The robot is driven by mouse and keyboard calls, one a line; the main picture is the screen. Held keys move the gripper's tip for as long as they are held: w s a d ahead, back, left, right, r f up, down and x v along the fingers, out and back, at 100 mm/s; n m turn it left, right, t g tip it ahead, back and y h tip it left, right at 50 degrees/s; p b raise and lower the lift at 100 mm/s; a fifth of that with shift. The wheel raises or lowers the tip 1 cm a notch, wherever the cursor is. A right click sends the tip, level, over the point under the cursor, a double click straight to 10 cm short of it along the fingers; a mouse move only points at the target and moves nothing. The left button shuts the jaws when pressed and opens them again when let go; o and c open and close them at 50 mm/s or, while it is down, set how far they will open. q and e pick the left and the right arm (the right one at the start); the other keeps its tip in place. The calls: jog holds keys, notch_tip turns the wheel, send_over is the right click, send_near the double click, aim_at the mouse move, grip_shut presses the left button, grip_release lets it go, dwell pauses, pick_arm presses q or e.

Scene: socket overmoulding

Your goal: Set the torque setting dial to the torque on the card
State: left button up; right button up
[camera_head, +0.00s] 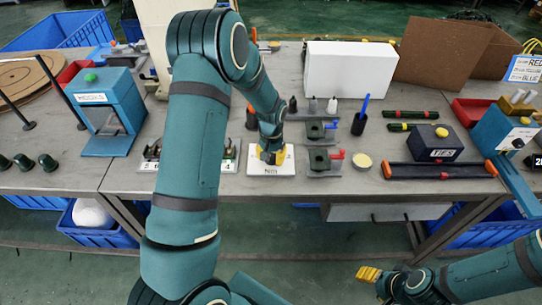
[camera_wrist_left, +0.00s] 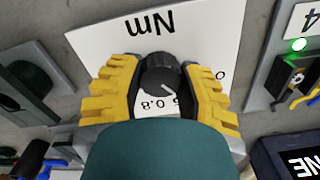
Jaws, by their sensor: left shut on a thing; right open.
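The torque dial (camera_wrist_left: 158,72) is a black ridged knob with a white pointer line, on a white plate (camera_wrist_left: 105,45) marked "Nm". In the wrist view the print is upside down and the pointer slants to the lower right, near partly hidden numerals, "0.8" among them. My left gripper (camera_wrist_left: 160,88) has its yellow fingers on both sides of the knob, shut on it. In the head view the left gripper (camera_head: 271,156) covers the dial on its plate (camera_head: 258,170). My right gripper (camera_head: 369,274) is open and empty, below the table's front edge. I cannot make out a torque card.
A block with a green light (camera_wrist_left: 299,44) and a "4" label stands close on the right in the wrist view.

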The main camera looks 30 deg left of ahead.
aim_at(271, 156)
pick_arm(q)
jog(key=shift+m, duration=1.2)
jog(key=o, duration=1.2)
jog(key=shift+w, duration=0.1)
jog(key=shift+r, duration=0.1)
notch_tip(271, 156, up, 12)
